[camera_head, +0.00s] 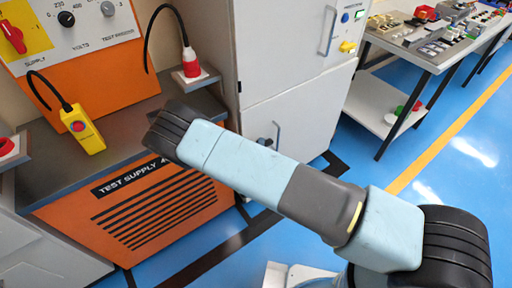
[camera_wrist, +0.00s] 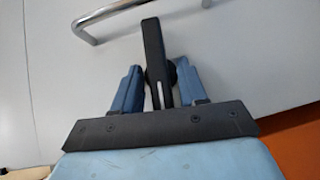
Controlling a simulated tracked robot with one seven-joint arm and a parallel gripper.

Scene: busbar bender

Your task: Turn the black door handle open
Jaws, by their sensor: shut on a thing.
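The black door handle (camera_wrist: 152,45) stands out from the pale door (camera_wrist: 230,50) in the wrist view. It points toward the top of that picture, close to upright there. My gripper (camera_wrist: 157,82) has its two blue fingers on either side of the handle's lower part, near its round pivot, and is shut on it. In the head view my arm crosses in front of the lower grey cabinet door (camera_head: 312,112). There my gripper and the black handle are mostly hidden behind the arm.
A metal pull bar (camera_wrist: 115,8) is close beside the handle. An orange test supply cabinet (camera_head: 140,215) stands left of the grey cabinet. A workbench (camera_head: 425,50) stands at the right; blue floor is clear between.

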